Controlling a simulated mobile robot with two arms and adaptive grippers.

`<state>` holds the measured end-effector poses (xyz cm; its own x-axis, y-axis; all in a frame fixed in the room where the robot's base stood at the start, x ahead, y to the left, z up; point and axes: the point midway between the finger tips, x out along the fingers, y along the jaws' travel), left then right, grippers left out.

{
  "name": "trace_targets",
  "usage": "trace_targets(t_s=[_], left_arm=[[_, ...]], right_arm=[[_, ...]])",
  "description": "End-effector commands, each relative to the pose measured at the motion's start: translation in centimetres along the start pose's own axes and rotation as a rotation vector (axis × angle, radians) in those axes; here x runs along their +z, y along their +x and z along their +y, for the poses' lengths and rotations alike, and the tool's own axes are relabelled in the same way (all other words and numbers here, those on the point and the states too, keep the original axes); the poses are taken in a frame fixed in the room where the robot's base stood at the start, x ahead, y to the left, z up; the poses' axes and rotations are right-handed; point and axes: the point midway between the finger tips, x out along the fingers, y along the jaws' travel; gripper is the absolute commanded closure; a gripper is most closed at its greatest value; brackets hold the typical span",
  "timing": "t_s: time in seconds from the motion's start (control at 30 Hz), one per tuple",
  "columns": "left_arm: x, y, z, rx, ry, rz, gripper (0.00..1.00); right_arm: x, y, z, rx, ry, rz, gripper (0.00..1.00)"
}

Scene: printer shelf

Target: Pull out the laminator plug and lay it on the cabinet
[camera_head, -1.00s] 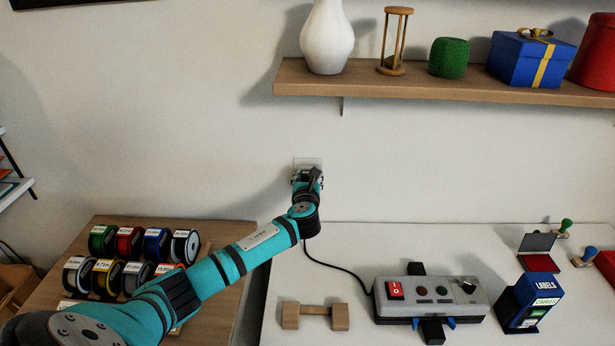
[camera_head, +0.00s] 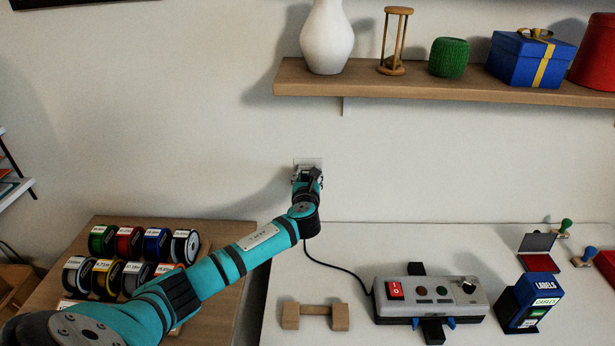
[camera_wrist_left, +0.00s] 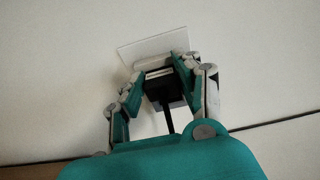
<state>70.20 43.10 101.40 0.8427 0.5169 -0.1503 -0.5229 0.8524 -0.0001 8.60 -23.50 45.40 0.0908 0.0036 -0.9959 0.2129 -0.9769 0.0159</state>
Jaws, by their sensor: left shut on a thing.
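The laminator (camera_head: 430,297) is a grey box with a red switch on the white cabinet top (camera_head: 365,238). Its black cord (camera_head: 345,268) runs left and up behind my left arm. The wall socket (camera_head: 308,161) is a white plate above the cabinet's left end, mostly hidden by my left gripper (camera_head: 307,177). In the left wrist view my left gripper (camera_wrist_left: 154,88) is shut on the black plug (camera_wrist_left: 160,90), in front of the white socket plate (camera_wrist_left: 150,47). I cannot tell how deep the plug sits. My right gripper is not in view.
A wooden shelf (camera_head: 430,89) with a vase, hourglass and boxes hangs above. A wooden holder (camera_head: 315,316) lies on the cabinet's front left. A label box (camera_head: 530,300) and stamps stand to the right. Tape spools fill the left table (camera_head: 220,235). Bare cabinet top shows behind the laminator.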

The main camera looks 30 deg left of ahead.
Motion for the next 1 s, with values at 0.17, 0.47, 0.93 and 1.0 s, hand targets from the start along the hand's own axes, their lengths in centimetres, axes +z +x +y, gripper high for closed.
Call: trace_targets(t_s=[0.17,0.47,0.93,1.0], left_arm=[[0.0,-0.2,0.0,0.0,0.002,0.0,1.0],[-0.2,-0.5,0.0,0.0,0.002,0.002,1.0],[-0.2,-2.2,0.0,-0.001,0.001,0.001,1.0],[-0.3,-2.5,0.0,-0.001,0.001,0.001,1.0]], right_arm=[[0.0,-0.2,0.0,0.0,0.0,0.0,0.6],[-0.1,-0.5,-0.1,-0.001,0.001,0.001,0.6],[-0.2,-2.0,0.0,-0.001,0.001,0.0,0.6],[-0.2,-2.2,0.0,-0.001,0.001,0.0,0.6]])
